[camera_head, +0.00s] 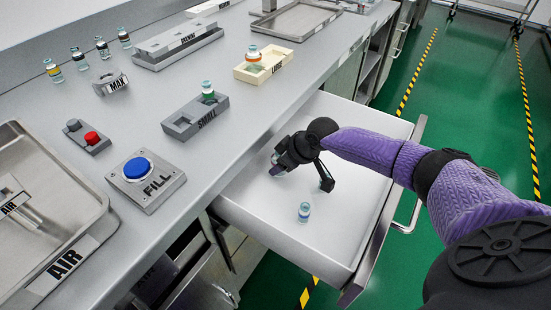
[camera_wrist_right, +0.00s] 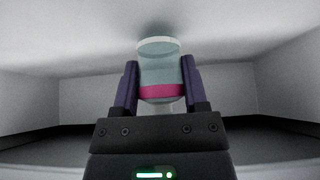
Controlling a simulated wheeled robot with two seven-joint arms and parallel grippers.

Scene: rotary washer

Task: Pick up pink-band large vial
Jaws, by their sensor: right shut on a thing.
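The pink-band large vial (camera_wrist_right: 159,72) is between the two fingers of my right gripper (camera_wrist_right: 159,88) in the right wrist view. It is clear with a pink band near its lower end. The fingers press on it from both sides. In the head view my right gripper (camera_head: 298,178) is low over the open white drawer (camera_head: 345,205), and the held vial is mostly hidden behind the fingers. My left gripper is not in view.
A blue-banded vial (camera_head: 304,211) stands in the drawer near my right gripper. The counter holds a SMALL rack (camera_head: 182,125), a LARGE rack (camera_head: 285,58), a FILL button (camera_head: 138,168) and several vials at the back left. The drawer's right part is clear.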

